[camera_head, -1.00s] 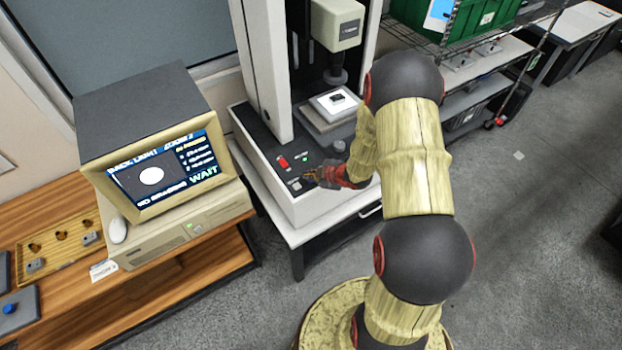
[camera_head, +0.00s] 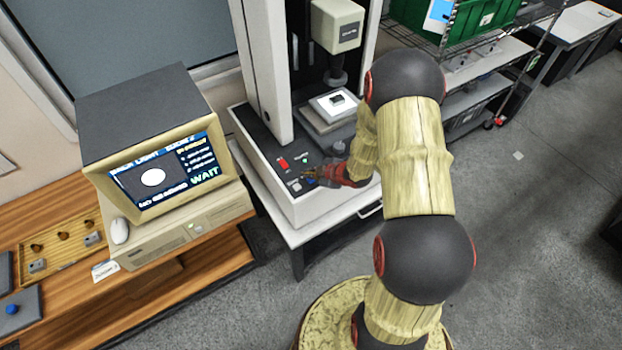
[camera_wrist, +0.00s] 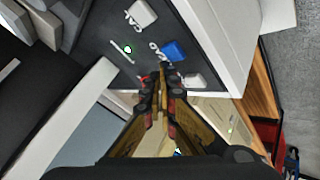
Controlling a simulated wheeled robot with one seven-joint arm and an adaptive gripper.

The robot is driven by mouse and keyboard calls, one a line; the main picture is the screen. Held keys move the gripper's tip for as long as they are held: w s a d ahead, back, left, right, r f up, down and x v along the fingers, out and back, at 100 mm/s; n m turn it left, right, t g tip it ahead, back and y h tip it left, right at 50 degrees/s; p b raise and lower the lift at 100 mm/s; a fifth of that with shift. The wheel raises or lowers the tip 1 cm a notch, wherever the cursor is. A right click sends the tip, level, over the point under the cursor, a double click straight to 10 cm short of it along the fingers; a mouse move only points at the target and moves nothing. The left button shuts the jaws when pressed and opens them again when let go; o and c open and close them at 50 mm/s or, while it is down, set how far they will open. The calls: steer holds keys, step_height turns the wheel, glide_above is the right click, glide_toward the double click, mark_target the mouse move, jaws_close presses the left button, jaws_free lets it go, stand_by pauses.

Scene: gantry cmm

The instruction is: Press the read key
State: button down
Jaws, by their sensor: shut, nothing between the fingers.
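The control panel (camera_head: 268,160) is the dark front top of the measuring machine. The wrist view shows the blue key (camera_wrist: 175,50), a white key (camera_wrist: 193,80) partly behind the fingers, and another white key (camera_wrist: 142,14) at the top. Contact cannot be told.
A monitor (camera_head: 160,180) at left shows a white disc and the word WAIT. The machine's column (camera_head: 262,70) and measuring head (camera_head: 337,25) rise behind the panel. A small part sits on the stage (camera_head: 325,118). A green light (camera_wrist: 127,49) glows on the panel.

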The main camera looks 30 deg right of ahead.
mark_target(310, 181)
step_height(310, 181, up, 5)
steer(key=p, duration=0.4)
steer(key=shift+r, duration=0.1)
stand_by(0.8)
